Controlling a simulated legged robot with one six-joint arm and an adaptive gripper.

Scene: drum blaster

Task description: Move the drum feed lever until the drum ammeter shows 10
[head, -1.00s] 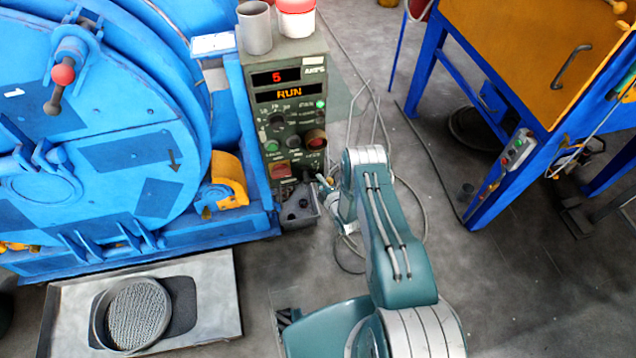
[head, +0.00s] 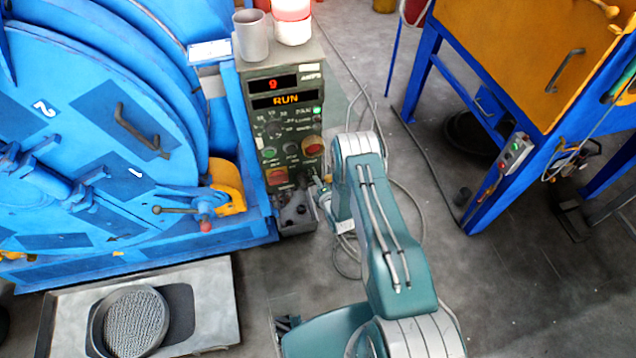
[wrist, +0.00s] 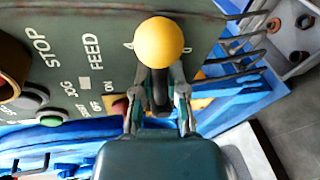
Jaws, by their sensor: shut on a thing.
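The drum ammeter (head: 273,84) on the green control panel (head: 290,128) reads a red 9, with RUN lit in orange below it. The feed lever has a yellow ball knob (wrist: 159,43), seen in the wrist view near the FEED marking. My gripper (wrist: 160,100) is shut on the lever, its two fingers on either side of the dark stem just below the ball. In the head view my arm reaches to the lower right of the panel, and the lever is too small and covered there to make out.
The blue drum (head: 100,130) stands left of the panel and is turning. A grey cup (head: 251,35) and a red-and-white beacon (head: 292,22) stand on the panel top. A blue-legged orange cabinet (head: 520,50) is at the right. Cables lie on the floor behind my arm.

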